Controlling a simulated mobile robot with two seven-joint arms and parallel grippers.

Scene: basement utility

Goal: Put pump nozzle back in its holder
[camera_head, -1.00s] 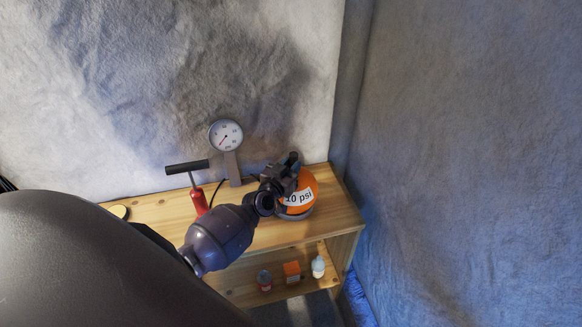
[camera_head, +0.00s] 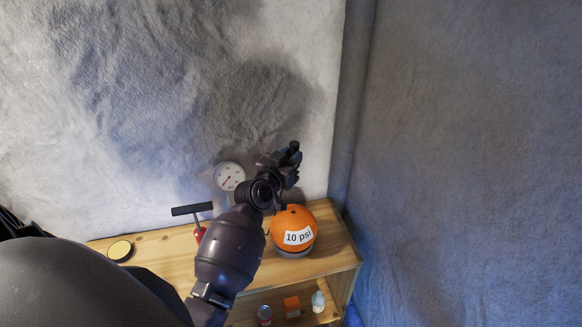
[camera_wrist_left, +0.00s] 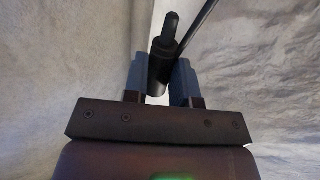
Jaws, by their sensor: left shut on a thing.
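My left gripper (camera_head: 289,165) is raised above and behind the orange ball (camera_head: 290,222) labelled 10 psi. In the left wrist view its jaws (camera_wrist_left: 160,82) are shut on the black pump nozzle (camera_wrist_left: 161,65), whose narrow tip points up in the picture. A thin dark hose (camera_wrist_left: 203,25) runs off to the upper right. The pump (camera_head: 199,234), red with a black T-handle (camera_head: 192,209), stands left of the ball, partly hidden by my left arm. I cannot make out the nozzle's holder. My right gripper is not in view.
A round gauge (camera_head: 229,176) stands by the back wall, partly behind my arm. The wooden shelf (camera_head: 335,250) carries the ball, pump and a round yellow-topped tin (camera_head: 120,250). A white bottle (camera_head: 318,301), an orange box (camera_head: 292,306) and a can (camera_head: 264,314) sit below. Grey walls rise behind and right.

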